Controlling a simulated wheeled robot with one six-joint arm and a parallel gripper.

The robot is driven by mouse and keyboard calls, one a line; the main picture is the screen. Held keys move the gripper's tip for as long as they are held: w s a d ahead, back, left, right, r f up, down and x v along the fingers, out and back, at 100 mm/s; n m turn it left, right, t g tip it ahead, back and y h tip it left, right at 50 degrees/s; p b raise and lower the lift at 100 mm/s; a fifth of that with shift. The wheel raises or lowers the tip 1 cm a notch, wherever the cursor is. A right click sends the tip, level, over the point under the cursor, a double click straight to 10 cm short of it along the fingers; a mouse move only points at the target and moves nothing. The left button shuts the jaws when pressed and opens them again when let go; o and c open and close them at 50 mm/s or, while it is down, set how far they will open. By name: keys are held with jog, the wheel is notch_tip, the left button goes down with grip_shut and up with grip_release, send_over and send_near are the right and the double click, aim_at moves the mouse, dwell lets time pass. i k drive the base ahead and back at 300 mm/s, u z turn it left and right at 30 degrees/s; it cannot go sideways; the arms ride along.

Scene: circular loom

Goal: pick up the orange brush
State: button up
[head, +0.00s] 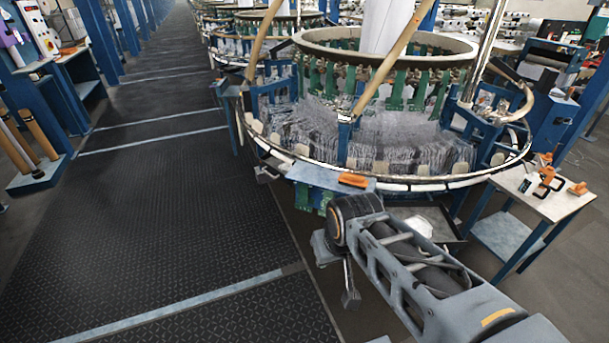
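An orange brush-like block (354,180) lies on the small blue-grey shelf (318,176) at the front of the circular loom. It is near the shelf's right end, and its bristles cannot be made out. My arm reaches in from the lower right. My gripper (350,298) hangs below the arm's far end, lower in the picture than the shelf and apart from the orange block. It is small and partly hidden by the arm, so its opening cannot be judged. Nothing is visibly held in it.
The loom's metal ring (400,184) curves behind the shelf. A small side table (535,205) at the right bears orange and black tools (545,180) and another orange item (579,188). A grey tray (440,224) sits low beside my arm. The dark floor (170,220) at left is clear.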

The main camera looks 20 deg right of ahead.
aim_at(350, 180)
jog(key=u, duration=0.5)
jog(key=i, duration=1.85)
jog(key=z, duration=1.25)
jog(key=i, duration=0.55)
jog(key=z, duration=0.55)
